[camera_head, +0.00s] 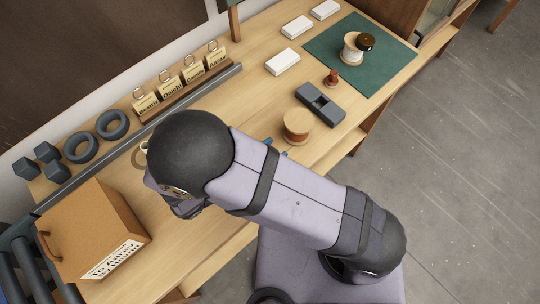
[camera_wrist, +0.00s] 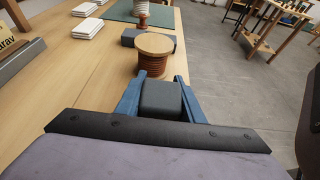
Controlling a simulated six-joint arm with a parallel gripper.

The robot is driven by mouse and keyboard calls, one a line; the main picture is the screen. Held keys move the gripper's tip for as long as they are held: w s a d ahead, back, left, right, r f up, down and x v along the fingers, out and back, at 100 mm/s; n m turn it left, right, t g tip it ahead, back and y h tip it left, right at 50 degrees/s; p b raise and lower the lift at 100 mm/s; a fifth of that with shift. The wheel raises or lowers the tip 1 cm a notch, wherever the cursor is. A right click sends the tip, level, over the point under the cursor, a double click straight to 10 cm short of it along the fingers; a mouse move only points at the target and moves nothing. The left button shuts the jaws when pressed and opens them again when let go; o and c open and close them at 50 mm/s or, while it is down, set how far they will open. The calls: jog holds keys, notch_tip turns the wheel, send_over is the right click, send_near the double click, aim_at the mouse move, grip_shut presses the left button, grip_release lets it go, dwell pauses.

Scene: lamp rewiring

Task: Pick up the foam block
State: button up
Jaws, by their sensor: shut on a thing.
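My gripper (camera_wrist: 160,80) shows in the wrist view with its two blue fingers on either side of a dark grey block with rounded edges, which I take for the foam block (camera_wrist: 162,101). The fingers are shut on it, and it sits well back between them. In the head view only the blue tips of my gripper (camera_head: 276,148) show past my arm, just left of the wooden spool. The block is hidden there behind my arm. I cannot tell whether it is clear of the tabletop.
A copper-wound spool (camera_wrist: 153,53) stands just beyond my fingertips. A dark notched block (camera_head: 320,103) lies behind it. A green mat (camera_head: 388,66) holds another spool. An orange-brown box (camera_head: 92,235) stands at left. Name-tagged cards (camera_head: 181,80) line the back.

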jog(key=shift+r+b, duration=0.3)
jog(key=shift+r, duration=2.15)
